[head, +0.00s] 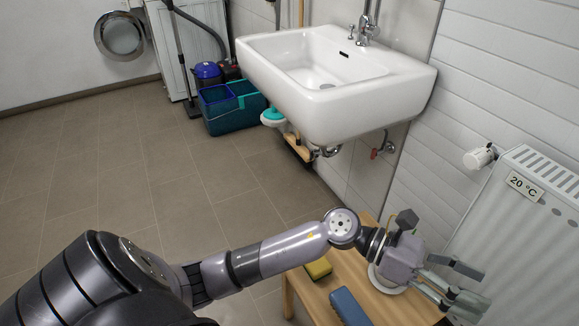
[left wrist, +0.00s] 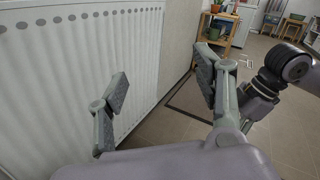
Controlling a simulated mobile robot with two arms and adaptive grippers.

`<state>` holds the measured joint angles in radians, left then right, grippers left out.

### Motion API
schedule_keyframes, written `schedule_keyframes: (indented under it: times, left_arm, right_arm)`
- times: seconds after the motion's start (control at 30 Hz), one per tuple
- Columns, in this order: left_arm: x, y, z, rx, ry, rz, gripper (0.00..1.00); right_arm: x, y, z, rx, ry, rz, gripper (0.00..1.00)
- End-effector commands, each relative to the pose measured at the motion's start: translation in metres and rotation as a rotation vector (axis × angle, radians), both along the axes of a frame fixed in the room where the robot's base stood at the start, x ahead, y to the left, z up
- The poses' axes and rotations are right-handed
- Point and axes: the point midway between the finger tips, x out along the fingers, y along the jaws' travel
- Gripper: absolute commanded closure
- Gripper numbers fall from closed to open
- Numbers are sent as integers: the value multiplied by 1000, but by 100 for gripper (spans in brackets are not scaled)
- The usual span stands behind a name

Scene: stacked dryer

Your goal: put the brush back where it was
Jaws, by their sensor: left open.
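No brush can be made out for certain. On the wooden bench (head: 378,300) lie a yellow block (head: 318,268), like a sponge, and a blue oblong block (head: 349,307). I cannot tell whether the blue one is a brush. A white round dish (head: 385,284) stands on the bench, partly hidden behind my left gripper. My left gripper (head: 474,287) is over the bench's right side, close to the radiator. It is open, and in the left wrist view (left wrist: 163,95) nothing shows between its fingers. My right gripper is not in view.
The white radiator (head: 535,215) stands right beside my left gripper and fills the left of the left wrist view. A sink (head: 335,80) hangs beyond the bench, with a wooden broom-like thing (head: 298,148) under it. The tiled floor at left is clear.

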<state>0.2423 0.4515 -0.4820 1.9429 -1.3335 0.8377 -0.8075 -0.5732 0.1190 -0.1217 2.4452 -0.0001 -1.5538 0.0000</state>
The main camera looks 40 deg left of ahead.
Motion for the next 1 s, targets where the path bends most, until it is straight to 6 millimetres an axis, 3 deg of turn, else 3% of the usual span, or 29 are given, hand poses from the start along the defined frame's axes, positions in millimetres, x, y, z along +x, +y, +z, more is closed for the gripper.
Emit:
schedule_keyframes:
  times: [0.1, 0.17, 0.27, 0.33, 0.47, 0.57, 0.7, 0.83, 0.87, 1.0]
  left_arm:
    - [23, 18, 46, -335, 227, 204, 39]
    - [38, 38, 59, -497, 356, 306, 39]
    - [60, 80, 64, -756, 585, 478, 39]
    - [72, 114, 53, -928, 754, 600, 39]
    - [77, 174, 5, -1228, 1083, 835, 39]
    - [60, 211, -49, -1433, 1341, 1026, 39]
    - [6, 239, -130, -1672, 1699, 1326, 39]
    - [-66, 242, -188, -1813, 1990, 1616, 39]
    - [-81, 241, -197, 1747, -1949, -1599, 39]
    - [-142, 232, -221, 1506, -1794, -1543, 39]
  right_arm:
    - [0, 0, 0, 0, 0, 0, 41]
    - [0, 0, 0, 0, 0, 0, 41]
    - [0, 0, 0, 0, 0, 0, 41]
    - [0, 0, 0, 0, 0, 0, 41]
    - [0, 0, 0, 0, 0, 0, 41]
    - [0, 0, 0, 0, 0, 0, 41]
    - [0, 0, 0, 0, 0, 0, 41]
    - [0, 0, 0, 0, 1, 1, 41]
    - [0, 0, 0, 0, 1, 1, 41]
    - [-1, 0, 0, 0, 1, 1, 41]
